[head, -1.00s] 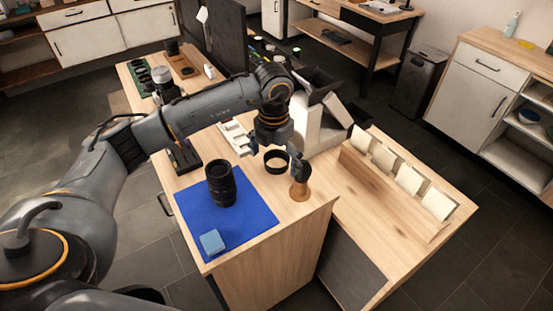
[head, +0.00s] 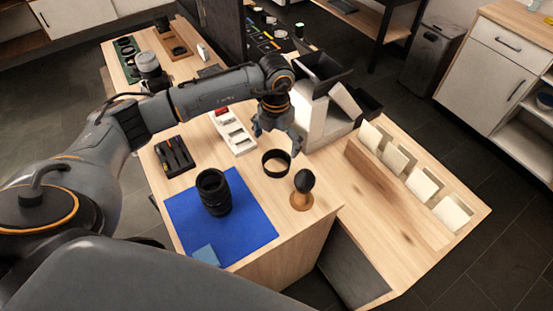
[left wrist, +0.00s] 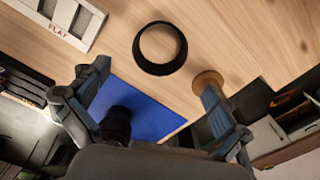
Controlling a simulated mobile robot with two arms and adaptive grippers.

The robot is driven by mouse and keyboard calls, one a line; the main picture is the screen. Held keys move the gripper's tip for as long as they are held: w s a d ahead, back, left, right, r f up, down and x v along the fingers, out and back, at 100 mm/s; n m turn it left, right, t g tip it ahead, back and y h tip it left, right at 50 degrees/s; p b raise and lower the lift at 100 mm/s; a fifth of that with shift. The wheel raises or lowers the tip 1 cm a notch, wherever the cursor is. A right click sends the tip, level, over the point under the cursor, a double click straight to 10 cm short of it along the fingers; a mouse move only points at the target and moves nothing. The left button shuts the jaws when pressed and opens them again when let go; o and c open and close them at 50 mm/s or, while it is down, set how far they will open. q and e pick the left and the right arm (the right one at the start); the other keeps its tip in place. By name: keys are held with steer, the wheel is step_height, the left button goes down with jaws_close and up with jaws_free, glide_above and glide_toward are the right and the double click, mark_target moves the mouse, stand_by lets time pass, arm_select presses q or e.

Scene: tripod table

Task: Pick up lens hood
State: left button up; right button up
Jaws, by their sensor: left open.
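The lens hood (head: 276,163) is a black ring lying on the wooden table, just right of the blue mat. My left gripper (head: 278,137) is open and empty above and a little behind it in the head view. In the left wrist view the lens hood (left wrist: 160,48) lies beyond and between the spread fingers (left wrist: 150,98), apart from both. The black lens (head: 213,192) stands upright on the blue mat (head: 250,222). My right gripper is not in view.
A dark bulb-shaped tool on a round wooden base (head: 302,190) stands close right of the hood. A white slotted tray (head: 233,131) lies behind left, and a white box-like stand (head: 322,118) behind right. A blue block (head: 206,255) lies at the mat's front.

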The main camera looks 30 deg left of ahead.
mark_target(276, 167)
arm_select(q)
step_height(276, 167, down, 2)
steer(key=shift+f, duration=0.25)
steer(key=shift+w+f, duration=0.2)
steer(key=shift+f, duration=0.15)
step_height(276, 167, down, 4)
steer(key=p, duration=0.2)
steer(key=shift+s+p, duration=0.1)
steer(key=shift+p, duration=0.25)
steer(key=shift+f, duration=0.6)
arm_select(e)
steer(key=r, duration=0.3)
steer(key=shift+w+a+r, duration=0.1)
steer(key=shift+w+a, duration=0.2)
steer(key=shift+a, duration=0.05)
arm_select(q)
steer(key=c, duration=1)
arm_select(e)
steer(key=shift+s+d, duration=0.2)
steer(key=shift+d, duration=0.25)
